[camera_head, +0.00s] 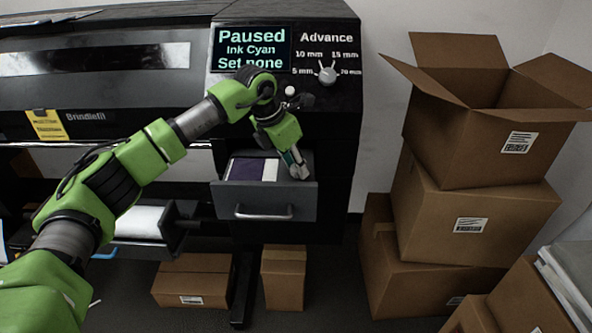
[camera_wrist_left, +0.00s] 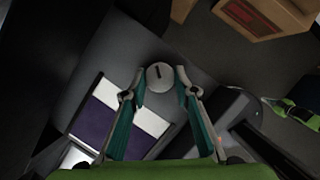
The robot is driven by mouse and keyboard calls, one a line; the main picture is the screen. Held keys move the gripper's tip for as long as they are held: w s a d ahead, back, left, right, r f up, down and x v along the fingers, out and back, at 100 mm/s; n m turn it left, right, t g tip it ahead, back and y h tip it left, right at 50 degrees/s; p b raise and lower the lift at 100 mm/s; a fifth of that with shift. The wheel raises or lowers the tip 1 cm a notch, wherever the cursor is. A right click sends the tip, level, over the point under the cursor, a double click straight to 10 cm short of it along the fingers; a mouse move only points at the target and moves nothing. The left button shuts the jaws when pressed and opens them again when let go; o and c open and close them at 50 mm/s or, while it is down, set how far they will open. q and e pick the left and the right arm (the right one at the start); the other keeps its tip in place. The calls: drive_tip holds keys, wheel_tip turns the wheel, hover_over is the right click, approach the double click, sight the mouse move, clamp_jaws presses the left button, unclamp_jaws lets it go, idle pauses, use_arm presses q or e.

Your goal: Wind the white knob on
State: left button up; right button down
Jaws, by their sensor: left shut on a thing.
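My left gripper (camera_head: 297,168) reaches down into the right part of an open drawer (camera_head: 262,209) on the printer. In the left wrist view, its fingers (camera_wrist_left: 161,84) are closed on the two sides of a pale round knob (camera_wrist_left: 159,77) with a short dark mark on its face. The head view hides this knob behind the fingers. Purple (camera_head: 246,168) and white (camera_head: 270,170) blocks lie in the drawer, left of the gripper. A grey pointer dial (camera_head: 327,73) sits under the "Advance" label, apart from the gripper. My right gripper is out of view.
The printer screen (camera_head: 251,48) reads "Paused", "Ink Cyan", "Set none". A small white button (camera_head: 290,90) is below it, close to my arm. Stacked cardboard boxes (camera_head: 470,212) stand at right, and smaller boxes (camera_head: 194,281) lie under the printer.

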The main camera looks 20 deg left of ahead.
use_arm(q)
drive_tip(key=m, duration=0.1)
drive_tip(key=m+g+h, duration=0.1)
drive_tip(key=m, duration=0.1)
drive_tip(key=shift+w+a+r+m, duration=0.1)
drive_tip(key=shift+w+m, duration=0.05)
drive_tip(key=shift+m, duration=0.15)
drive_tip(key=m+g, duration=0.1)
drive_tip(key=m, duration=0.1)
drive_tip(key=m+g+h+p, duration=0.1)
drive_tip(key=m, duration=0.2)
drive_tip(key=shift+w, duration=0.2)
drive_tip(key=shift+a+m, duration=0.1)
drive_tip(key=shift+m, duration=0.2)
drive_tip(key=o, duration=1.1)
drive_tip(key=v, duration=1.2)
